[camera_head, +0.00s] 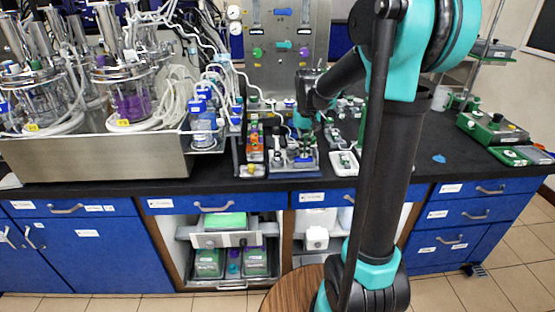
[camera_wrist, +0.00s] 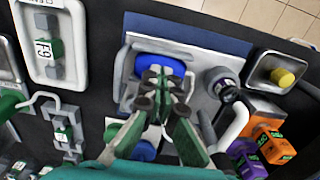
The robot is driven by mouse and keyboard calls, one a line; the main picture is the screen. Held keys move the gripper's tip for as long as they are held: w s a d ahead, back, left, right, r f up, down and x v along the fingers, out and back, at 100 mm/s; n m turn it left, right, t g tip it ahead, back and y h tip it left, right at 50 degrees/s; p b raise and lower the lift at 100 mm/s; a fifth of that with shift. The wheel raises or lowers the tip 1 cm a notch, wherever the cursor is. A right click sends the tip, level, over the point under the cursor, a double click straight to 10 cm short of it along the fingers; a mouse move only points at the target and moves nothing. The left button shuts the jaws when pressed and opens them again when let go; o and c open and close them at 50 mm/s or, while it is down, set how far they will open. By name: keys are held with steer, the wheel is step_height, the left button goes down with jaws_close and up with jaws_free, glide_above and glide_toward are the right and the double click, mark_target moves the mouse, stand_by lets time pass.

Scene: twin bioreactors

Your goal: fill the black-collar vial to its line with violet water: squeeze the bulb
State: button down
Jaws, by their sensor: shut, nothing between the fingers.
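My gripper (camera_wrist: 163,82) is shut and empty in the wrist view, its fingertips over a grey station plate (camera_wrist: 196,62). A blue rounded piece (camera_wrist: 158,66) lies just past the fingertips; I cannot tell whether it is the bulb or whether they touch. A small piece with a black round top (camera_wrist: 221,82) stands to the right; it may be the black-collar vial, but its line and fill level cannot be read. In the head view the gripper (camera_head: 303,148) is small, over the station on the bench. Violet liquid shows in a glass vessel (camera_head: 132,106) at left.
A tray with a yellow-topped piece (camera_wrist: 284,78), an orange block (camera_wrist: 262,112) and a purple block (camera_wrist: 247,157) sit right of the station in the wrist view. A white holder (camera_wrist: 48,45) is at upper left. The black bench (camera_head: 425,160) has free room at right.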

steer(key=shift+r, duration=1.55)
steer(key=shift+f, duration=0.1)
steer(key=shift+f, duration=1.55)
steer(key=shift+r, duration=1.65)
